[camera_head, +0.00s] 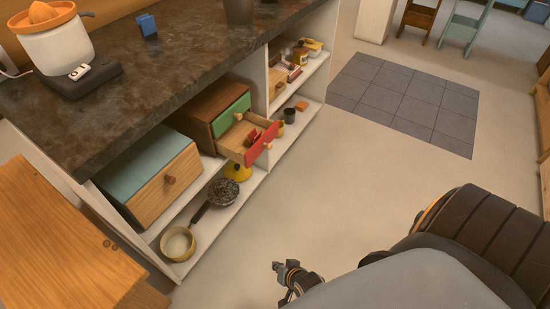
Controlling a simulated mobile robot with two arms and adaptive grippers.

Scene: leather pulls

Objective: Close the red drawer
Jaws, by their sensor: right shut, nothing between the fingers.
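The red drawer (262,144) stands pulled out of a small wooden cabinet (207,104) on the shelf under the dark counter. Its red front faces the open floor, and a small reddish item (253,135) lies inside it. A green drawer (232,114) above it is shut. My right gripper (284,271) is low in the picture, shut and empty, over the floor and well apart from the drawer. My left gripper is not in view.
A wooden box with a teal top (146,165) sits left of the cabinet. A dark pan (222,191) and a yellow pot (178,243) stand on the lower shelf. A juicer (55,45) stands on the counter (170,75). The floor before the shelves is clear.

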